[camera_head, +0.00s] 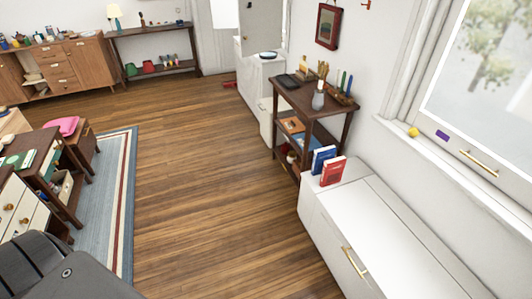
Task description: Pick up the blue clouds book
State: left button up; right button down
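A blue book (321,158) stands upright on the end of the long white cabinet (375,235), at the right of the head view. It is probably the blue clouds book, but its cover is too small to read. A red book (333,172) stands just in front of it and hides part of it. Neither of my grippers is in view. A dark grey part at the bottom left looks like my own arm, with no fingers showing.
A dark wooden shelf unit (308,103) with bottles and small items stands just behind the books. The wood floor (205,185) is clear in front of the white cabinet. Desks and a blue rug (106,210) are at left. A window sill (470,180) runs along the right.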

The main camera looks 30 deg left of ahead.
aim_at(323, 154)
jog(key=u, duration=1.55)
jog(key=i, duration=2.35)
jog(key=z, duration=3.6)
